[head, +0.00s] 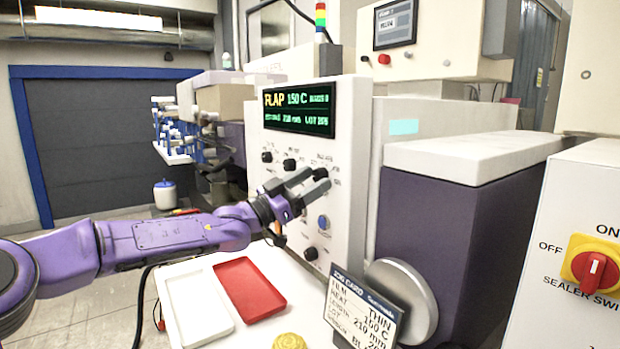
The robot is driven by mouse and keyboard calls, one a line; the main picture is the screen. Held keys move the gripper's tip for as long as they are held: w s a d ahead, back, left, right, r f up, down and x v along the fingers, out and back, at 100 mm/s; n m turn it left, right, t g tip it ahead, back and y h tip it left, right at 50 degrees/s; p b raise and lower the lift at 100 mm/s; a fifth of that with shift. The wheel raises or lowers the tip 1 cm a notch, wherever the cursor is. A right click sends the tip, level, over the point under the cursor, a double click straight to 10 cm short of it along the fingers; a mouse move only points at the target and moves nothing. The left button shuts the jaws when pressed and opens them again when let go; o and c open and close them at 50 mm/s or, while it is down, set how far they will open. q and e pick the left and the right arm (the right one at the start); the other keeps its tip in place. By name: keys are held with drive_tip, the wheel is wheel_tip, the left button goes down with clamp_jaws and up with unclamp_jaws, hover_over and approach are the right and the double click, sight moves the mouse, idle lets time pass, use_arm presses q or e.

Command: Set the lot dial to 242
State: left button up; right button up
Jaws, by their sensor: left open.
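The white control panel (345,150) faces me in the head view and carries several black knobs. Its display (299,110) shows FLAP, 150 C, a length that looks like 210 mm, and a LOT number too blurred to read surely. Knobs show at the upper left (267,157), upper middle (290,164) and upper right (320,173), with another low on the panel (311,254). The knob labels are too small to tell which is the lot dial. My left gripper (316,180) is open in front of the panel, fingertips just below the upper right knob. Contact cannot be told. My right gripper is out of view.
A job card (366,312) stands at the front, partly cut off. A white tray (168,295), a red tray (250,288) and a yellow object (289,341) lie below my arm. A round blue control (323,222) is below the gripper. A red sealer switch (592,268) is at right.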

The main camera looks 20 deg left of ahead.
use_arm(q)
drive_tip(key=shift+s+r, duration=0.3)
drive_tip(key=shift+s, duration=0.2)
drive_tip(key=shift+w+f, duration=0.15)
drive_tip(key=shift+w, duration=0.05)
drive_tip(key=c, duration=1)
drive_tip(key=shift+c, duration=0.2)
drive_tip(key=shift+m+h, duration=0.3)
drive_tip(key=shift+m, duration=0.2)
drive_tip(key=m+g, duration=0.1)
drive_tip(key=m, duration=0.1)
drive_tip(key=m+g+h+b, duration=0.1)
drive_tip(key=m, duration=0.1)
drive_tip(key=shift+w+m+g, duration=0.1)
drive_tip(key=shift+m+g, duration=0.2)
drive_tip(key=shift+m, duration=0.1)
drive_tip(key=m+g+b, duration=0.1)
drive_tip(key=m+g, duration=0.1)
drive_tip(key=m, duration=0.4)
drive_tip(key=shift+w+a, duration=0.1)
drive_tip(key=shift+a, duration=0.05)
drive_tip(key=m, duration=0.1)
drive_tip(key=m+g, duration=0.1)
drive_tip(key=m+g+b, duration=0.1)
drive_tip(key=shift+r+m, duration=0.25)
drive_tip(key=shift+m, duration=0.15)
drive_tip(key=shift+r+m+g+y, duration=0.2)
drive_tip(key=shift+m+g+y, duration=0.3)
drive_tip(key=shift+m, duration=1.3)
drive_tip(key=shift+b, duration=0.3)
